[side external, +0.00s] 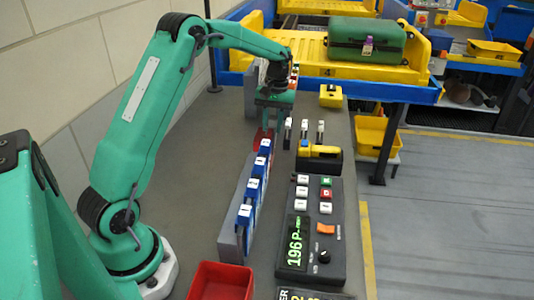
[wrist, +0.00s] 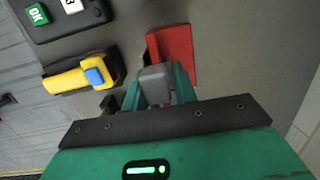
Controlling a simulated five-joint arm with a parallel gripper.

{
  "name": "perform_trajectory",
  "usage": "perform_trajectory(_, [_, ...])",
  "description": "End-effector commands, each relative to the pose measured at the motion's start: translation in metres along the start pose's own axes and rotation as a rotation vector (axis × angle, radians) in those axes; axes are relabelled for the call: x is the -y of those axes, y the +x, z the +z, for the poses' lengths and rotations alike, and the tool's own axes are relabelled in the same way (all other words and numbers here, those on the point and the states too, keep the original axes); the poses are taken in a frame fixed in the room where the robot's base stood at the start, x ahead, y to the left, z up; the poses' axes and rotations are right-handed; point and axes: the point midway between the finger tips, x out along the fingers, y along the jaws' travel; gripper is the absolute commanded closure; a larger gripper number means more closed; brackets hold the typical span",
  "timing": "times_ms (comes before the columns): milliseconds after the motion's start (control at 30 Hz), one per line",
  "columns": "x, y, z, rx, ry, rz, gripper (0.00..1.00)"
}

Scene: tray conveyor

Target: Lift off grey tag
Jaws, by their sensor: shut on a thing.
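My gripper (wrist: 160,85) is shut on a small grey block-like piece, which I take to be the grey tag (wrist: 155,79). It sits between the two green fingers in the wrist view. A red plate (wrist: 173,52) lies just beyond the fingertips, close to the grey piece; I cannot tell whether they touch. In the side external view my gripper (side external: 272,103) is at the far end of the row of tags, above the red plate (side external: 262,135). The grey tag is not clear there, hidden by the gripper.
Several blue tags (side external: 252,188) with white labels stand along a grey rail nearer the camera. A yellow device (side external: 320,152), a black control panel (side external: 335,228) and a red bin (side external: 220,283) are close by. The conveyor with a green suitcase (side external: 362,45) is behind.

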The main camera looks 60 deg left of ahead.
Motion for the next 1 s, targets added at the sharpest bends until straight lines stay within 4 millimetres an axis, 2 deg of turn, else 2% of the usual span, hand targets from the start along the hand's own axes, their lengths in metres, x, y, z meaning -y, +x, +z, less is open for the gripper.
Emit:
perform_trajectory(267, [0.0, -0.024, 0.003, -0.003, 0.0, 0.001, 0.95])
perform_trajectory(600, [-0.001, -0.076, 0.01, -0.003, 0.0, 0.0, 0.95])
perform_trajectory(1000, [0.0, -0.119, 0.016, -0.003, 0.0, -0.001, 0.95])
